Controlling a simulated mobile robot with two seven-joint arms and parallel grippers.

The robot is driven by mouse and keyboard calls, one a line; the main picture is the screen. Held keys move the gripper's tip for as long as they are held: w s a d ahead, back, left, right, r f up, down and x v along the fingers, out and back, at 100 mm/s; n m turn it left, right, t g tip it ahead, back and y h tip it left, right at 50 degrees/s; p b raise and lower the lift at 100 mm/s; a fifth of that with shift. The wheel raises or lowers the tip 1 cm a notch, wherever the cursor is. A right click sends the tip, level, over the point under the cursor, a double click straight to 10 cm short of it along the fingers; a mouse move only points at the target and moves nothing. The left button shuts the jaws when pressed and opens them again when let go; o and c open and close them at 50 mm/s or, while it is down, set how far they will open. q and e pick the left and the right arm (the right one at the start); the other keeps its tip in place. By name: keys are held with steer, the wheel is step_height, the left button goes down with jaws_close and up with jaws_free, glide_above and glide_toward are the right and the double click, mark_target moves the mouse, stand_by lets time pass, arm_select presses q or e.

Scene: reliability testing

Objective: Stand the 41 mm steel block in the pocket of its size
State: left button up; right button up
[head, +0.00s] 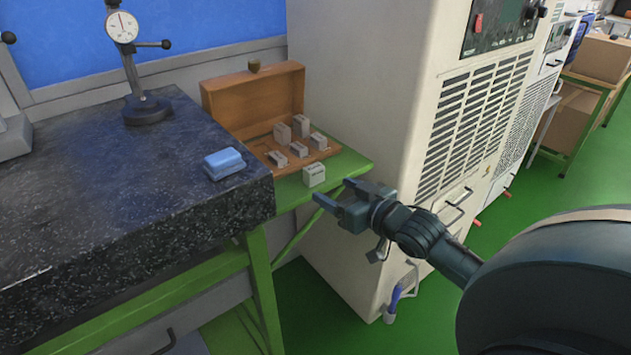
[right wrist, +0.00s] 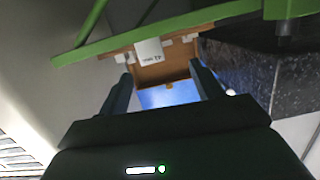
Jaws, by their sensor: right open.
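A single steel block (head: 314,175) stands on the green bench top outside the wooden case, near the bench's front corner. It shows in the right wrist view (right wrist: 149,51) with dark marking on its face, too small to read surely. The open wooden case (head: 322,153) stands just behind it, with several steel blocks standing in its tray. Which pocket is empty is hard to tell. My right gripper (head: 332,191) is open and empty, just in front and to the right of the single block, apart from it. It also shows in the right wrist view (right wrist: 161,72). My left gripper is not in view.
A dark granite plate (head: 120,210) lies left of the case, with a blue box (head: 224,163) near its edge and a dial gauge stand (head: 146,110) at the back. A tall beige cabinet (head: 370,110) stands close on the right. The floor in front is clear.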

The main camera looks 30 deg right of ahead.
mark_target(318, 175)
steer(key=shift+t, duration=0.3)
steer(key=w, duration=0.2)
steer(key=w+f, duration=0.1)
steer(key=w, duration=0.4)
steer(key=shift+d+f, duration=0.2)
steer(key=shift+f, duration=0.05)
steer(key=w, duration=0.2)
steer(key=w+p, duration=0.1)
steer(key=w, duration=0.1)
steer(key=shift+d+f, duration=0.15)
steer(key=shift+w+f, duration=0.15)
steer(key=shift+w, duration=0.4)
steer(key=shift+c, duration=0.5)
